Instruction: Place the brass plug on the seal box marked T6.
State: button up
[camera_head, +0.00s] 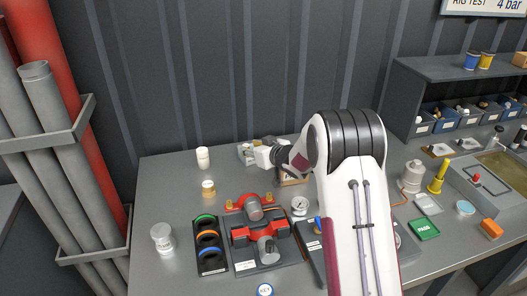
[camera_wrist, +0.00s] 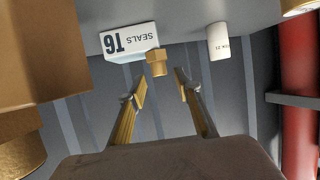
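The white seal box marked T6 (camera_wrist: 128,40) stands on the bench; the wrist view shows it upside down. It also shows at the back of the bench in the head view (camera_head: 244,153). The brass plug (camera_wrist: 157,63) appears to stand on the box's top, near its right end in the wrist view. The exact contact is hard to see. My gripper (camera_wrist: 160,83) is open. Its two fingers are apart with nothing between them, and the plug is just beyond the tips. In the head view my gripper (camera_head: 264,155) is small beside the box and partly covers it.
A white cylinder (camera_head: 203,157) stands left of the box. A brown box (camera_wrist: 45,50) looms close at the wrist view's left. A red pump assembly (camera_head: 262,232), a seal rack (camera_head: 210,246) and a brass piece (camera_head: 208,188) are nearer on the bench.

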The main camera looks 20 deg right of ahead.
jog(key=v, duration=0.8)
jog(key=shift+s, duration=0.2)
jog(key=shift+d+r, duration=0.1)
jog(key=shift+r, duration=0.05)
dwell(0.5)
jog(key=s+d+r+m+g+h, duration=0.1)
jog(key=s+d+r+m+h, duration=0.15)
jog(key=s+r, duration=0.6)
jog(key=s+d+r+m+g+h, duration=0.15)
jog(key=s+r+h, duration=0.3)
jog(key=s, duration=0.65)
jog(key=s+a+f+g+y, duration=0.1)
jog(key=s+a, duration=0.3)
jog(key=s, duration=1)
jog(key=s+a+f+g+y, duration=0.1)
jog(key=s+a+g, duration=0.3)
jog(key=s, duration=1)
jog(key=shift+s+a+f+y, duration=0.25)
jog(key=shift+f+y, duration=0.15)
jog(key=shift+f, duration=0.05)
jog(key=shift+o, duration=0.5)
jog(key=shift+w, duration=0.1)
